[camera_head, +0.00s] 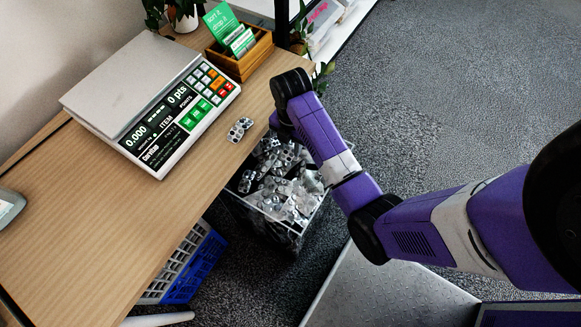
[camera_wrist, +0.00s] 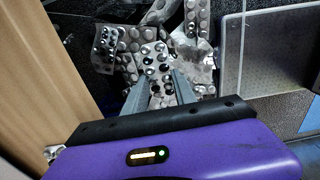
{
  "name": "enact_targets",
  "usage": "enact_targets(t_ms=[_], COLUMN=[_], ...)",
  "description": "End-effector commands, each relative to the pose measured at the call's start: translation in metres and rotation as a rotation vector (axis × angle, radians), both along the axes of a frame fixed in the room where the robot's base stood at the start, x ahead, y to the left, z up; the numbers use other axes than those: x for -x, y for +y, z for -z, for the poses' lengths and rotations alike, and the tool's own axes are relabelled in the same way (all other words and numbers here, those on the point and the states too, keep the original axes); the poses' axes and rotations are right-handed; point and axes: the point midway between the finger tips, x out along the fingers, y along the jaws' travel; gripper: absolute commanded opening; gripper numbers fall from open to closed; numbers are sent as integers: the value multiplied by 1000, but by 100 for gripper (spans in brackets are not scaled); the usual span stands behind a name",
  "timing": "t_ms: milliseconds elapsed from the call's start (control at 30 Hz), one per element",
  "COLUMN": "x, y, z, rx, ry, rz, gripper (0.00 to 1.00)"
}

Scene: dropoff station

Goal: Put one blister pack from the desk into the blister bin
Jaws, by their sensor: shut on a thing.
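The blister bin (camera_head: 262,228) is a clear-walled crate on the floor beside the desk, heaped with silver blister packs. My gripper (camera_wrist: 162,86) points down over these packs in the wrist view. Its fingers are shut on a silver blister pack (camera_wrist: 154,62), whose outline is hard to tell from the packs behind it. In the head view my arm hides the fingers and the held pack, near the desk edge above the bin. Another blister pack (camera_head: 240,130) lies on the desk (camera_head: 95,215), right of the scale.
A scale with a keypad (camera_head: 150,105) stands on the desk, with a wooden card box (camera_head: 240,58) and a potted plant (camera_head: 180,18) behind it. A blue and white crate (camera_head: 190,265) sits under the desk. The carpet (camera_head: 430,90) at the right is clear.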

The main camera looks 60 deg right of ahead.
Motion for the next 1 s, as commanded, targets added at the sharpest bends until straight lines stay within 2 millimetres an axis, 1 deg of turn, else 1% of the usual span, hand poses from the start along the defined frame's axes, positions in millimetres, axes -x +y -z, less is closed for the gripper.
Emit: enact_targets(t_ms=[33, 200, 300, 400, 567, 800, 900, 1000], x=[1, 1, 1, 0, 0, 0, 0, 0], y=[0, 1, 1, 0, 0, 0, 0, 0], z=[16, 57, 78, 92, 102, 134, 139, 139], rx=[-3, -2, -2, -1, 0, -1, 0, 0], ry=[4, 4, 3, 1, -1, 1, 0, -1], rz=[0, 0, 0, 1, 1, 2, 1, 1], gripper=[0, 0, 0, 0, 0, 0, 0, 0])
